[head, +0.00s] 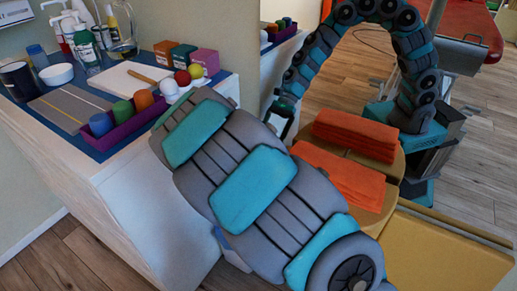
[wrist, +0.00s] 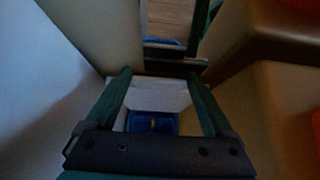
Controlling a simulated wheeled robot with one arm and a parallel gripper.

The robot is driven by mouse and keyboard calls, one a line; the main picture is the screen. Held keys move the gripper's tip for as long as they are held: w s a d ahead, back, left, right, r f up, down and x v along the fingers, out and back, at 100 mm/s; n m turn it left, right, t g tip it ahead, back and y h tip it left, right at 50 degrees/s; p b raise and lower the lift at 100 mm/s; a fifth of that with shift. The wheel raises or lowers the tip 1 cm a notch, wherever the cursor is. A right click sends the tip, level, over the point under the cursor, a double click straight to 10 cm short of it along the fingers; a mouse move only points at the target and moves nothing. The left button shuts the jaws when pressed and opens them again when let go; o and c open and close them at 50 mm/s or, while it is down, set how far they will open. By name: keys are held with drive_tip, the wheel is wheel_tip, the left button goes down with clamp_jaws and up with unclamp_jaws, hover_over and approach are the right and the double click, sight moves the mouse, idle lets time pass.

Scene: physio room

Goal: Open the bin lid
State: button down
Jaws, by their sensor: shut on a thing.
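My gripper (wrist: 160,77) shows in the wrist view as two green fingers, set apart, one on each side of a pale panel. The panel looks like the bin lid (wrist: 160,94), and the fingers are shut on it. Below it, nearer the palm, is a dark blue square (wrist: 152,122) with a small yellow mark; I cannot tell whether it is the bin's inside or a label. In the head view my arm hides the gripper and nearly all of the bin. How far the lid is raised cannot be told.
A white counter (head: 115,200) with bottles, coloured blocks and balls stands at the left. A mirror (head: 283,70) behind reflects my arm. The bin's gap is narrow.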

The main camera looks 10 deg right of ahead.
drive_tip(key=shift+w+r, duration=0.1)
drive_tip(key=shift+r, duration=0.05)
drive_tip(key=shift+c, duration=0.6)
unclamp_jaws()
drive_tip(key=shift+o, duration=0.6)
drive_tip(key=shift+d, duration=0.15)
drive_tip(key=v, duration=0.7)
drive_tip(key=shift+s+a+r, duration=0.15)
drive_tip(key=shift+s+a, duration=0.05)
drive_tip(key=shift+a, duration=0.05)
